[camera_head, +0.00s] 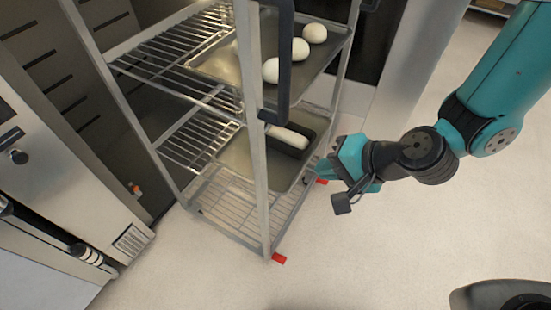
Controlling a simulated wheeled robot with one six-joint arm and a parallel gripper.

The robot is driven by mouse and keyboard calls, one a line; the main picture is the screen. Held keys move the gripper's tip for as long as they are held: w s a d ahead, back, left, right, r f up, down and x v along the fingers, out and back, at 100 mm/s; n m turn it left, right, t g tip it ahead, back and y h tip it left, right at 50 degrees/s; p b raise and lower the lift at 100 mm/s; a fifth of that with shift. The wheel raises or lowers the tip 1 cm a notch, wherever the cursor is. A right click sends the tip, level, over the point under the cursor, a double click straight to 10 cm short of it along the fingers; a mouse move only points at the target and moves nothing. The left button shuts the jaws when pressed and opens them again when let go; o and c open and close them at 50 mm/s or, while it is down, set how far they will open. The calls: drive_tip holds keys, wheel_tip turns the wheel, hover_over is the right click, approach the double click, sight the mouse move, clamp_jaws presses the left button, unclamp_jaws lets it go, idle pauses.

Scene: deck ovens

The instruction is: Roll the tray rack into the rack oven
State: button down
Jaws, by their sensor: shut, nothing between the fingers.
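The tray rack (254,170) is a tall silver frame with wire shelves, upright on the pale floor in the middle of the view. A dark vertical handle (285,70) is on its near side. Red parts (278,258) show at its feet. My gripper (326,170) is shut and empty, low beside the rack's right side; I cannot tell if it touches the frame. A dark, slotted metal interior (62,75), seemingly the rack oven's chamber, is to the left behind the rack. How far the rack is inside it is unclear.
An upper tray (215,68) holds pale dough balls; a lower tray (236,160) holds a dark tin with a pale loaf. A steel oven front (70,190) with a knob and bar handle stands at left.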

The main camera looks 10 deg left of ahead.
drive_tip(key=a+r+b+x, duration=0.1)
drive_tip(key=x, duration=1.2)
drive_tip(key=shift+w+a+r, duration=0.3)
drive_tip(key=shift+w+r, duration=0.05)
drive_tip(key=shift+r, duration=0.05)
